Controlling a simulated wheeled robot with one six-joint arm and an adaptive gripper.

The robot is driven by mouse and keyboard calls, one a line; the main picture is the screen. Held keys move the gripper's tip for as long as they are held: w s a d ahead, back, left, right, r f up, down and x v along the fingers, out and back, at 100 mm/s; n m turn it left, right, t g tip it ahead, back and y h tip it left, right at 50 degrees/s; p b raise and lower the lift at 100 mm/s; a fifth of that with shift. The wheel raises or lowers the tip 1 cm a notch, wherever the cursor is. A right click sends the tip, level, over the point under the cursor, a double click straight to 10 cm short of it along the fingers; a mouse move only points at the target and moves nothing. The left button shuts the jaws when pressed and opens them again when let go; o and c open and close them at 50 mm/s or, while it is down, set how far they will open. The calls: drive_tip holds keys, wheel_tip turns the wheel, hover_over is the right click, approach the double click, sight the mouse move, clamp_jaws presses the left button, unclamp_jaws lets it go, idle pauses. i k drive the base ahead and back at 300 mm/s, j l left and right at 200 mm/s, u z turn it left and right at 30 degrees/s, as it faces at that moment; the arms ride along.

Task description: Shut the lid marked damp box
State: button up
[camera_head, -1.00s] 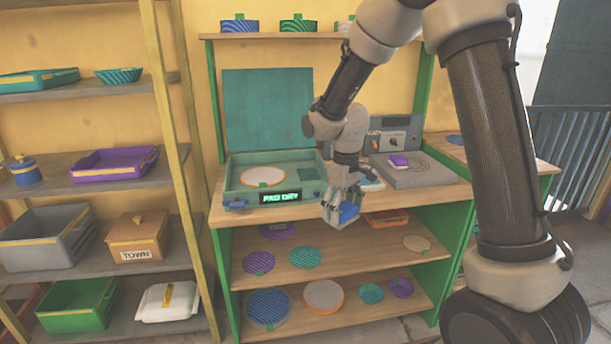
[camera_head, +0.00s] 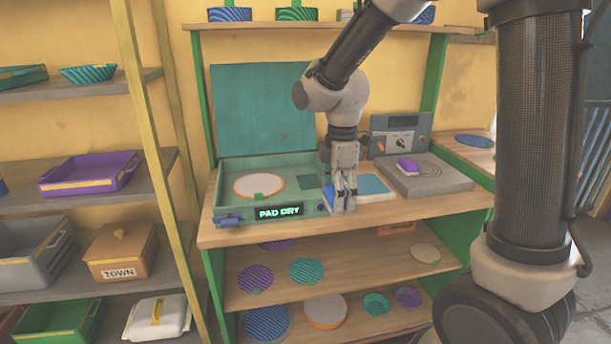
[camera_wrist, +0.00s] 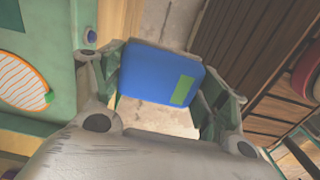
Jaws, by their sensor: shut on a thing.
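A green box (camera_head: 228,208) stands on the bench with its teal lid (camera_head: 262,108) standing open and upright at the back. A lit sign (camera_head: 280,212) on its front reads "PAD DRY"; I see no "damp box" marking. A white disc with an orange rim (camera_head: 258,187) lies inside. My gripper (camera_head: 343,208) points down at the box's right end, in front of a light blue pad. In the wrist view, my gripper (camera_wrist: 165,85) is shut on a blue block (camera_wrist: 150,72) with a green patch.
A light blue pad (camera_head: 372,186) lies right of the box. Further right is a grey plate machine (camera_head: 425,177) with a purple block (camera_head: 408,167) on it. Patterned discs (camera_head: 306,271) lie on the shelf below. A rack with trays (camera_head: 92,176) stands at left.

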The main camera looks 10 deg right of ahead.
sight(309, 181)
drive_tip(key=i, duration=1.05)
